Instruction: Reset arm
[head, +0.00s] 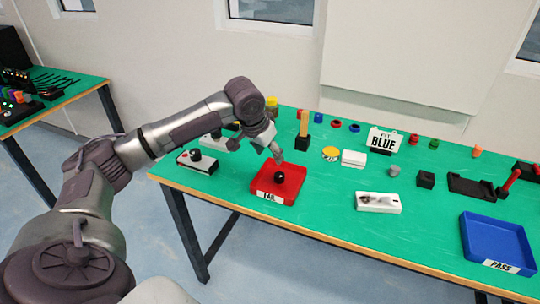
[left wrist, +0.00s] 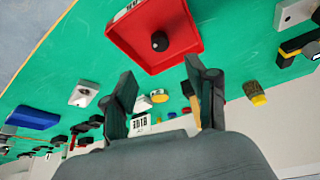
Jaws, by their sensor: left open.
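My left gripper (head: 275,152) is over the green table, just behind and above the red FAIL tray (head: 292,189) in the head view. In the left wrist view its two fingers (left wrist: 163,92) are spread apart with nothing between them. A black round part (head: 279,177) lies in the red tray; it also shows in the left wrist view (left wrist: 159,41), apart from the fingers. My right gripper is not in view.
A blue PASS tray (head: 498,241) stands at the right front. A FIT BLUE sign (head: 383,139), a white fixture (head: 378,202), a black holder (head: 472,186) and a white device (head: 198,162) stand on the table. A second green table (head: 60,88) is at the far left.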

